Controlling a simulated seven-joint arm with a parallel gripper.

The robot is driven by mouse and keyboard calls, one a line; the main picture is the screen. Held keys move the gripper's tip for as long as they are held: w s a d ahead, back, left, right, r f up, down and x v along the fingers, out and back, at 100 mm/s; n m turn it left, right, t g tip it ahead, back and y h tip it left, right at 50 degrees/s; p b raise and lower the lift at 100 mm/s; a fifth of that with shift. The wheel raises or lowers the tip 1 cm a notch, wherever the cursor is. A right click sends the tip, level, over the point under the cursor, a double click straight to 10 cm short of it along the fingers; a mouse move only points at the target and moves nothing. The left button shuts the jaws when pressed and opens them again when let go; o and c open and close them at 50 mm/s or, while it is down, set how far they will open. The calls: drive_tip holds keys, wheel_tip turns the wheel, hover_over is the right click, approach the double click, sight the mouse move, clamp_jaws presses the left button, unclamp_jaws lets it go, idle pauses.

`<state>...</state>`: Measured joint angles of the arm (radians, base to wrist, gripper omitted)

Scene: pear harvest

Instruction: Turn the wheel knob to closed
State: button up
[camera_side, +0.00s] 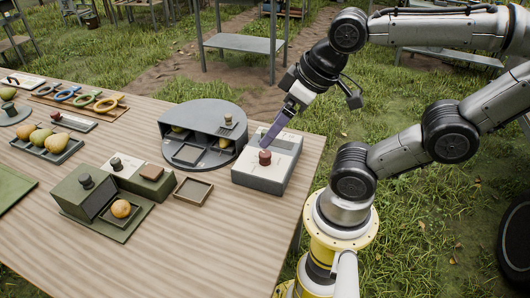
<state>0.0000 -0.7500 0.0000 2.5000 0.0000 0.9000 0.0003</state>
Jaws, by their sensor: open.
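A red-brown round knob (265,157) stands on top of a pale grey box (262,179) near the table's right edge. My gripper (271,140) points down at a slant just above and beside this knob. Its jaws are open, and I see nothing held in them. The gap between fingers and knob is small, and I cannot tell whether they touch. A smaller dark knob (228,118) sits on the round dark grey housing (205,108) to the left. No label shows which one is the wheel knob, and the closed mark cannot be made out.
A green box (78,201) with dark knobs stands at the front, with a yellow-orange fruit beside it. A small empty brown tray (194,191) lies left of the grey box. A dark tray of pears (46,149) and colored-handled tools (85,98) are farther left.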

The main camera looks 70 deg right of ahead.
drive_tip(key=shift+c, duration=0.7)
drive_tip(key=m+g+y, duration=0.3)
drive_tip(key=m, duration=2.1)
hover_over(266, 153)
drive_tip(key=a, duration=0.1)
wheel_tip(266, 153, down, 4)
drive_tip(key=s+d+f+m, duration=0.3)
drive_tip(key=s+d+f, duration=0.1)
drive_tip(key=d, duration=0.1)
drive_tip(key=shift+t, duration=0.3)
drive_tip(key=x, duration=1.3)
drive_tip(key=shift+w+a, duration=0.1)
drive_tip(key=shift+a, duration=0.05)
